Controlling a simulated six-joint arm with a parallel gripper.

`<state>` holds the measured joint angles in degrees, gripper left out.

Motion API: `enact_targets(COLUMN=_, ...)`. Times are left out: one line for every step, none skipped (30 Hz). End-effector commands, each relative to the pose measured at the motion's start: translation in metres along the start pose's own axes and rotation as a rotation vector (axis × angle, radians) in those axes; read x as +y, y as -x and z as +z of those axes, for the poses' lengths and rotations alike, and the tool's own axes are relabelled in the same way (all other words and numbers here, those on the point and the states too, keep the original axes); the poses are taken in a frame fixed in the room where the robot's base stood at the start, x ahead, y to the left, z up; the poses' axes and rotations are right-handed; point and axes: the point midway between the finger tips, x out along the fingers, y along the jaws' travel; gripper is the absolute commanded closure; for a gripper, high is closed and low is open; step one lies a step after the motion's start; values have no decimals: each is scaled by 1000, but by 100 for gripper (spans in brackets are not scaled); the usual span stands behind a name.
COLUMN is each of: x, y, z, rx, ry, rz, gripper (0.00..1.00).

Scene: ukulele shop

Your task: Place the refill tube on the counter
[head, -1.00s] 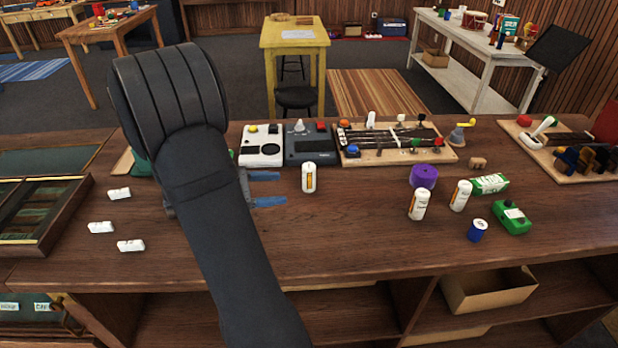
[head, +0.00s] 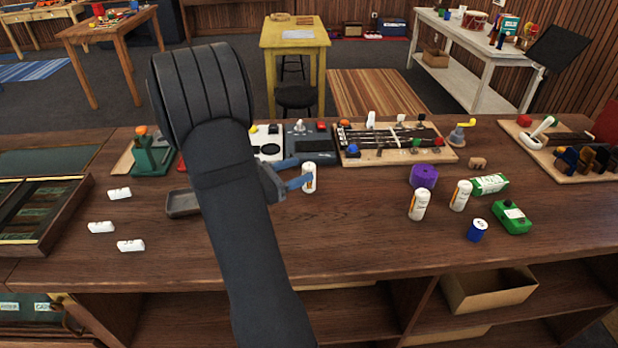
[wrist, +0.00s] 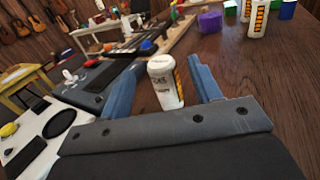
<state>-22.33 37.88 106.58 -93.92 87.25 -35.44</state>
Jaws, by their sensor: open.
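A white tube with an orange and black stripe (head: 309,179) stands upright on the counter (head: 370,235), just in front of the grey device. It also shows in the wrist view (wrist: 165,81) between the two blue fingers. My gripper (head: 301,172) is open, its fingers on either side of this tube; I cannot tell whether either touches it. Two similar white tubes stand farther right, one here (head: 419,204) and one behind it (head: 461,196). Which of them is the refill tube cannot be told from the labels.
A board with strings and knobs (head: 395,143) lies behind. A grey tray (head: 183,203) sits left. The front middle counter is clear.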

Motion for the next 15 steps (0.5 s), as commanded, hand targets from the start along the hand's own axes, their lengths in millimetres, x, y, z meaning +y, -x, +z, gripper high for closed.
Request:
enact_targets(x=0, y=-4, z=0, rx=0, ry=0, rz=-2, gripper=42)
enact_targets(x=0, y=-5, z=0, rx=0, ry=0, rz=-2, gripper=42)
enact_targets(x=0, y=-7, z=0, rx=1, ry=0, rz=-2, gripper=42)
enact_targets(x=0, y=-8, z=0, rx=1, ry=0, rz=-2, gripper=42)
enact_targets(x=0, y=-10, z=0, rx=1, ry=0, rz=-2, gripper=42)
enact_targets(x=0, y=-14, z=-1, rx=1, ry=0, rz=-1, gripper=42)
enact_targets(x=0, y=-17, z=-1, rx=1, ry=0, rz=-2, gripper=42)
enact_targets(x=-1, y=-22, z=-2, rx=1, ry=0, rz=-3, gripper=42)
enact_targets(x=-1, y=-28, z=-2, rx=1, ry=0, rz=-5, gripper=42)
enact_targets(x=-1, y=-33, z=-2, rx=0, ry=0, rz=-4, gripper=42)
enact_targets(x=-1, y=-37, z=-3, rx=0, ry=0, rz=-4, gripper=42)
enact_targets(x=-1, y=-43, z=-3, rx=1, ry=0, rz=-4, gripper=42)
enact_targets(x=-1, y=-46, z=-3, rx=1, ry=0, rz=-3, gripper=42)
enact_targets(x=-1, y=-50, z=-3, rx=0, ry=0, rz=-3, gripper=42)
enact_targets(x=-1, y=-54, z=-3, rx=0, ry=0, rz=-3, gripper=42)
